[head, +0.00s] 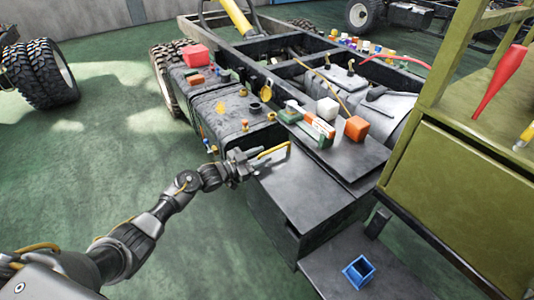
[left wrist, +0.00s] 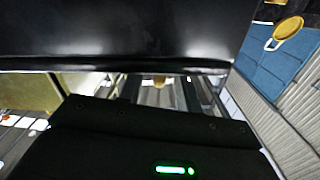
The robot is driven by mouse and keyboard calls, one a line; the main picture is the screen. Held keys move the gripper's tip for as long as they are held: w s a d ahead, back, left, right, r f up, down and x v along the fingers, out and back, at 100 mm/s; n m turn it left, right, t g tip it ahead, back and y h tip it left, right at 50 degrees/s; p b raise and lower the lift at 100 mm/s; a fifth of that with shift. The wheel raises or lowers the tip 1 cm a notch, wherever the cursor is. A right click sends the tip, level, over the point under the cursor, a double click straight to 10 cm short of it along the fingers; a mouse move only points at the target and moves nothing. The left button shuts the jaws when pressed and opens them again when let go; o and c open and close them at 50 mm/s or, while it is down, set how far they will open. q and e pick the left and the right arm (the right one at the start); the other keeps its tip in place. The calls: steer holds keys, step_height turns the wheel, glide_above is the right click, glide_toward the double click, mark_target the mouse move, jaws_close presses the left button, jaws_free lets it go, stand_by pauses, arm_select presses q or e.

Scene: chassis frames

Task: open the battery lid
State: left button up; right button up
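The battery box stands at the front of the chassis in the head view, with a flat dark grey battery lid (head: 305,188) on top. A yellow handle-like bar (head: 273,150) shows near the lid's far left corner. My left gripper (head: 245,164) is at the lid's left edge, just left of the bar; whether it touches either is unclear. Its fingers are too small and dark to tell open from shut. In the left wrist view, a smooth dark panel (left wrist: 120,30) fills the top, close above a black body with a green light. My right gripper is not in view.
A blue open container (head: 358,271) sits on the lower step. A green cabinet (head: 445,190) stands at right.

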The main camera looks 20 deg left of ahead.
arm_select(q)
steer(key=shift+x, duration=1.45)
jaws_close()
